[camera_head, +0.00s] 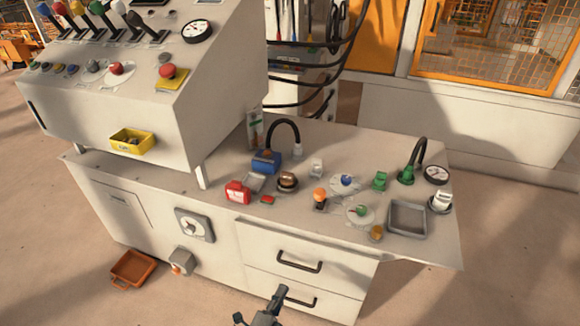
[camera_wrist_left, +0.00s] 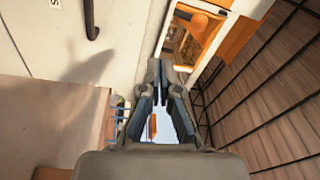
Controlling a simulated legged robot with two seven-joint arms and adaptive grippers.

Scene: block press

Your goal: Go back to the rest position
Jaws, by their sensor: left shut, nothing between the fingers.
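My left gripper (camera_head: 268,306) shows at the bottom of the head view, in front of the lower drawer of the workbench (camera_head: 407,252). It is dark grey, shut and empty. In the left wrist view my left gripper (camera_wrist_left: 158,80) points away from the camera with its fingers together and nothing between them. It looks apart from the bench and its parts. My right gripper is in neither view.
The bench top holds a blue block (camera_head: 266,162), a red block (camera_head: 237,192), an orange-topped lever (camera_head: 320,197) and a grey tray (camera_head: 407,218). A sloped control console (camera_head: 150,90) stands at left. An orange bin (camera_head: 132,268) lies on the floor. Floor at lower right is clear.

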